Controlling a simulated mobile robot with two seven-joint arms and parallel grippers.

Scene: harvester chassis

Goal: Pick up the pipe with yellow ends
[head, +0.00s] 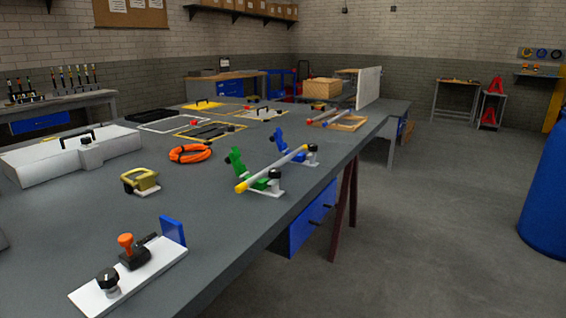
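A thin pale grey pipe with yellow ends (274,167) lies across two holders on the grey workbench (215,225). Its near end rests at the green holder (237,161), and its far end is by the blue holder (281,141). The pipe runs from near left to far right, close to the bench's right edge. Whether the holders are closed on it is too small to tell. Neither of my grippers is in view.
A white fixture plate (130,283) with an orange-topped part is at the front. A yellow-handled block (141,181), orange coiled cable (190,153) and white case (75,153) are left. A wooden tray (347,124) with other pipes is farther back. Open floor (440,230) lies right, beside a blue barrel (547,195).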

